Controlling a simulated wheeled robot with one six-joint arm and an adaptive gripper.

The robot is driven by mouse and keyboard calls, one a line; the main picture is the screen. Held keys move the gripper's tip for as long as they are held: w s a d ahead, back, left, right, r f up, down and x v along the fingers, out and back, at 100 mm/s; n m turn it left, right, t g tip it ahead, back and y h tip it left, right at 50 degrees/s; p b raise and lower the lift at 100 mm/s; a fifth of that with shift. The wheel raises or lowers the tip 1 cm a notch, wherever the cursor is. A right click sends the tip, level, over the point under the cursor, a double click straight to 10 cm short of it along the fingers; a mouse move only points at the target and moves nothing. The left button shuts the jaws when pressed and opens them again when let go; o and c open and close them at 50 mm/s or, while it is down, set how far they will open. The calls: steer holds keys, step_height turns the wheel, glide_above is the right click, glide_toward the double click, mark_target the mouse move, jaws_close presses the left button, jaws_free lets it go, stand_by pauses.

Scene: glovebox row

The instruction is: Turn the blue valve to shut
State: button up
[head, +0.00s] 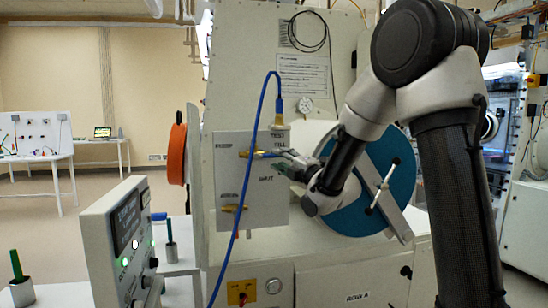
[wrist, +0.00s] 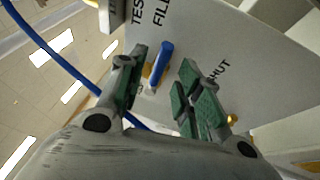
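The blue valve (wrist: 163,62) has a blue lever handle on a brass body, mounted on a pale panel (head: 245,200). In the wrist view its lever lies between the two green-padded fingers of my gripper (wrist: 164,75), with visible gaps on both sides. The lever points toward the word FILL; a partly hidden SHUT label is to the right. In the head view the valve (head: 264,154) shows its lever roughly level, just left of my gripper (head: 284,160). My gripper is open and holds nothing. How deep the lever sits between the fingers is unclear.
A blue hose (head: 248,170) hangs from the top fitting down the panel's front, close to the valve. A brass fitting (head: 233,208) is lower on the panel. A blue round cover with a bar (head: 385,185) is behind my arm. A control box (head: 125,240) stands at left.

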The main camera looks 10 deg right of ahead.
mark_target(275, 156)
steer(key=shift+x, duration=2.2)
jaws_close()
